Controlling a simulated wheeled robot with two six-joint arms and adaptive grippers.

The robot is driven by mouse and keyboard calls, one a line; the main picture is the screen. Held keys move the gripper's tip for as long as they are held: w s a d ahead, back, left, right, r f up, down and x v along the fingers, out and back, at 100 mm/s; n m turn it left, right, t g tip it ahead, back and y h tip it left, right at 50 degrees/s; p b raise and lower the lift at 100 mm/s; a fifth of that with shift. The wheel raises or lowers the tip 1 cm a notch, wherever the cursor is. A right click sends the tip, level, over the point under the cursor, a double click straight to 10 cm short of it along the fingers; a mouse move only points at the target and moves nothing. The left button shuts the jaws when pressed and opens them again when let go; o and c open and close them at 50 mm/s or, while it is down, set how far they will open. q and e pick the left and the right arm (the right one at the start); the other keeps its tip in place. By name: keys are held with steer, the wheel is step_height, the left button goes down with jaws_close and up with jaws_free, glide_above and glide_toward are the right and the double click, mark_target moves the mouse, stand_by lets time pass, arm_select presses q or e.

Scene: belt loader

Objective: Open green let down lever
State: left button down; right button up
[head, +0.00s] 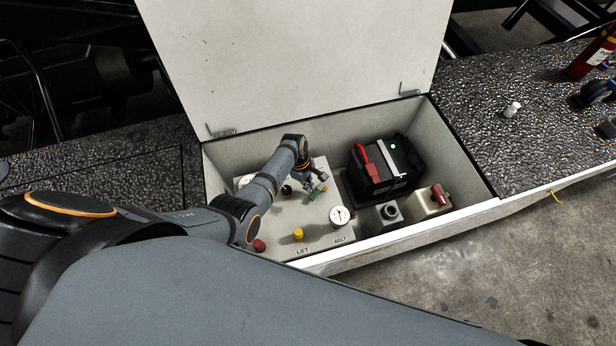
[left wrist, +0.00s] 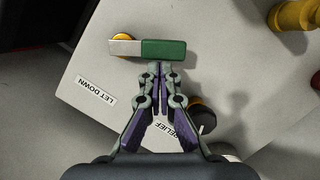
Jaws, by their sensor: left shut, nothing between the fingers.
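The green let down lever (left wrist: 163,49) has a green grip and a pale metal arm on a yellow round base, near the LET DOWN label (left wrist: 95,90) in the left wrist view. In the head view the lever (head: 317,191) lies on the pale control panel (head: 285,215) inside the open box. My left gripper (left wrist: 159,68) is shut and empty, its fingertips right at the near edge of the green grip; I cannot tell whether they touch. In the head view my left gripper (head: 312,184) hangs over the panel beside the lever. My right gripper is not in view.
A gauge (head: 340,215), a yellow knob (head: 298,234) and a red knob (head: 259,245) stand on the panel. A black battery (head: 385,168) and a red switch (head: 438,194) sit to the right. The raised lid (head: 300,60) stands behind the box.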

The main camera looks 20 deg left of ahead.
arm_select(q)
steer(key=n+p, duration=0.1)
steer(key=s+d+n+p, duration=0.1)
steer(key=n, duration=0.1)
steer(key=shift+d+r+t, duration=0.1)
steer(key=shift+r+t, duration=0.15)
steer(key=shift+t, duration=0.05)
steer(key=n+p, duration=0.1)
steer(key=d+n+p, duration=0.1)
steer(key=shift+s+n+t, duration=0.3)
steer(key=shift+s+t, duration=0.05)
steer(key=shift+t, duration=0.05)
steer(key=d+n+p, duration=0.1)
steer(key=n, duration=0.2)
steer(key=shift+s+d+f+n+t+p, duration=0.2)
steer(key=shift+d+n+t+p, duration=0.1)
steer(key=shift+d+t+p, duration=0.1)
steer(key=shift+d, duration=0.35)
